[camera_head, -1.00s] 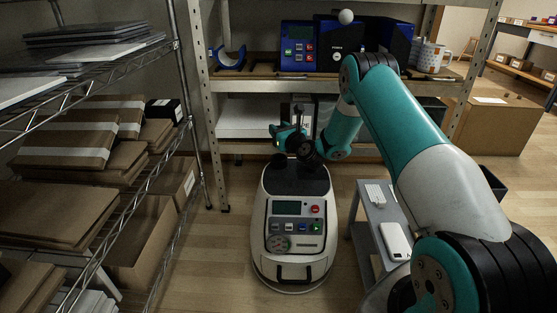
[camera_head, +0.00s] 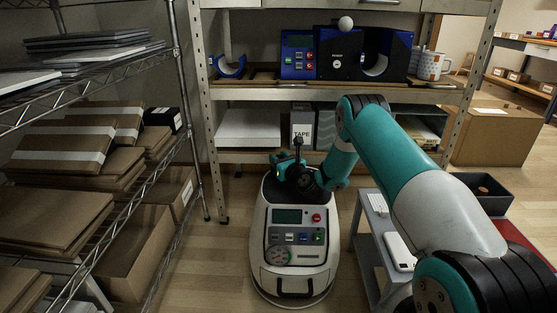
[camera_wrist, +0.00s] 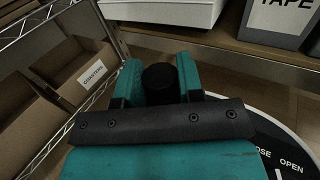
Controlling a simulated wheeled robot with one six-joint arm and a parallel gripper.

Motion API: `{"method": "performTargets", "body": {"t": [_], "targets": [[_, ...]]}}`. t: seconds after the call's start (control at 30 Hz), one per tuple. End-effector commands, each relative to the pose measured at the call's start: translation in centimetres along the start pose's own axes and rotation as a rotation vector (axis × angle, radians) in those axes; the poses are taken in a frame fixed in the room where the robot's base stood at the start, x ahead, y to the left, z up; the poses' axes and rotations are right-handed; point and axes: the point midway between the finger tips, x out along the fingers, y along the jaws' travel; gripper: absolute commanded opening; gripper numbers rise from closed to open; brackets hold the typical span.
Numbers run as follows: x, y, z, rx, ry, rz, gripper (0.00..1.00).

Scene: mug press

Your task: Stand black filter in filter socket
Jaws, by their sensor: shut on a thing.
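My gripper (camera_wrist: 158,85) is shut on a short dark cylinder, the black filter (camera_wrist: 160,82), whose round top shows between the two teal fingers in the wrist view. In the head view my gripper (camera_head: 285,165) is low in front of the shelving, and the filter is too small and dark there to make out. Blue machines stand on the upper shelf: one has a keypad (camera_head: 298,54), and one has a round dark opening (camera_head: 376,64). I cannot tell which part is the filter socket. The filter is apart from these machines.
A blue half-ring cradle (camera_head: 230,68) and patterned mugs (camera_head: 432,65) are on the upper shelf (camera_head: 330,94). A TAPE box (camera_head: 301,127) is below. Wire racks with cardboard boxes (camera_head: 150,240) line the left. A grey cart (camera_head: 362,245) and dark bin (camera_head: 490,196) are right.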

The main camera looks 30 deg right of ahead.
Motion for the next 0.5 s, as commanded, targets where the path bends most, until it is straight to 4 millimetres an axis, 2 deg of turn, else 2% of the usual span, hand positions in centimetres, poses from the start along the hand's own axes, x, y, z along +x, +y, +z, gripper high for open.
{"method": "performTargets", "body": {"t": [0.1,0.13,0.2,0.5], "targets": [[0.01,0.0,-0.45,0.0,-0.001,0.0,0.11],[0.01,0.0,-0.33,0.0,-0.001,0.0,0.41],[0.01,0.0,-0.31,0.0,0.0,0.0,0.58],[0.0,0.01,-0.17,0.0,0.0,0.0,0.6]]}}
